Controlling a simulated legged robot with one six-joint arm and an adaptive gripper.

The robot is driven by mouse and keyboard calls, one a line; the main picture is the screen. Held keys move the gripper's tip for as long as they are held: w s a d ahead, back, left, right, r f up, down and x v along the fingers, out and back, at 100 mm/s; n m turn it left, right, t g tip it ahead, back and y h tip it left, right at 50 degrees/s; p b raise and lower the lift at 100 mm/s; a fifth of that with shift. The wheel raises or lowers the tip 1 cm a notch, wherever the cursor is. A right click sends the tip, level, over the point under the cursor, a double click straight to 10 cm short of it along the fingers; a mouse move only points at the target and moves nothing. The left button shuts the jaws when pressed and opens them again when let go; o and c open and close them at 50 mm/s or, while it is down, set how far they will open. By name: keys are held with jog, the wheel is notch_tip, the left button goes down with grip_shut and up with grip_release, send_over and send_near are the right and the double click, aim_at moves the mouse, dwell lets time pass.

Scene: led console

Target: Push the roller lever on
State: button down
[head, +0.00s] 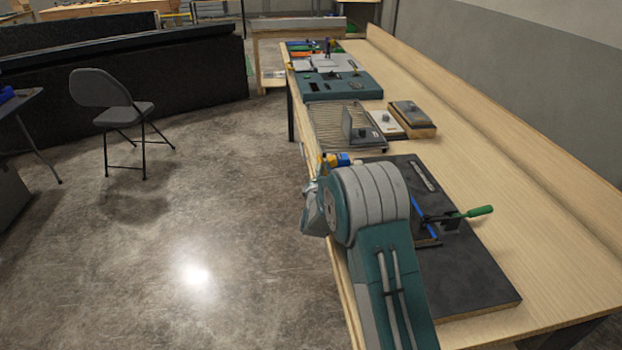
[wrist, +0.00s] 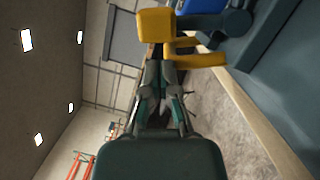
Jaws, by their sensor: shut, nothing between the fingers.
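A yellow part (wrist: 156,25) with a blue piece, which looks like the roller lever, fills the top of the wrist view, tilted there because the camera is turned.
A dark board (head: 465,285) on the wooden bench (head: 520,205) carries a green-handled clamp (head: 478,211) to the right of my arm. Beyond it lie a ribbed tray (head: 325,125) and a teal panel (head: 365,87). The floor left of the bench is clear up to a folding chair (head: 105,95).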

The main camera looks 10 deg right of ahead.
aim_at(330, 163)
jog(key=shift+d+r, duration=0.15)
jog(key=shift+d, duration=0.3)
jog(key=shift+d+r+m+g, duration=0.3)
jog(key=shift+d+r+m, duration=0.1)
jog(key=shift+m, duration=0.6)
jog(key=shift+d+r+m, duration=0.4)
jog(key=shift+d+m, duration=0.1)
jog(key=shift+m, duration=0.6)
jog(key=d+m, duration=0.1)
jog(key=m, duration=0.1)
jog(key=d+m+g, duration=0.1)
jog(key=shift+d+r+m, duration=0.15)
jog(key=shift+r+m, duration=0.15)
jog(key=shift+m, duration=0.1)
jog(key=shift+r, duration=0.1)
